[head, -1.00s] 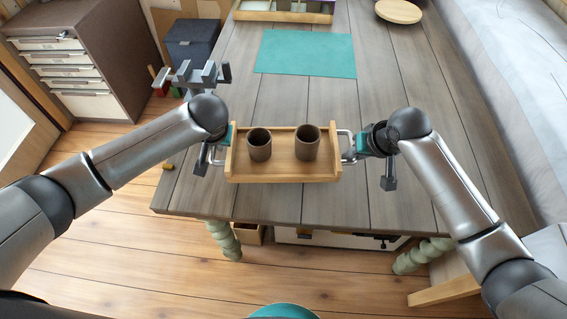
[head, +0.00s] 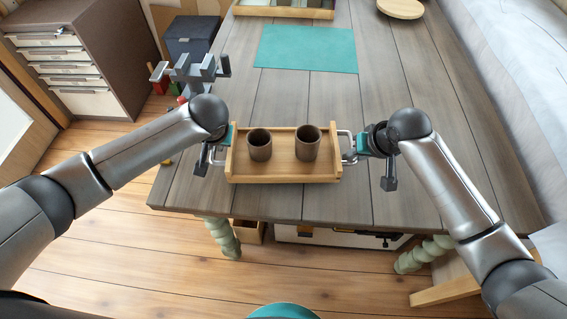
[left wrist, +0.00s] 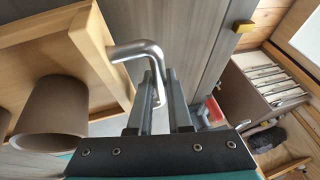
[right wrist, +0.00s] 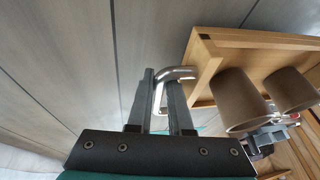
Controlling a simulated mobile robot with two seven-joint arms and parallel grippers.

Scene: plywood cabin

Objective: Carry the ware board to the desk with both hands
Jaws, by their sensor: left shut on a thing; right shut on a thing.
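The ware board (head: 285,178) is a light wooden tray with raised edges and a metal handle at each end. Two brown cups stand upright in it, a left cup (head: 259,145) and a right cup (head: 307,143). My left gripper (head: 217,150) is shut on the left handle, and the bent metal handle (left wrist: 138,50) shows between its fingers in the left wrist view. My right gripper (head: 357,148) is shut on the right handle (right wrist: 176,73). The board looks level over the near part of the grey plank desk (head: 410,190). I cannot tell whether it touches the desk top.
A teal mat (head: 306,49) lies farther back on the desk. Behind it are a wooden tray (head: 284,12) and a round wooden board (head: 400,8). A drawer cabinet (head: 85,60) and a dark box (head: 192,38) stand left. The desk between board and mat is clear.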

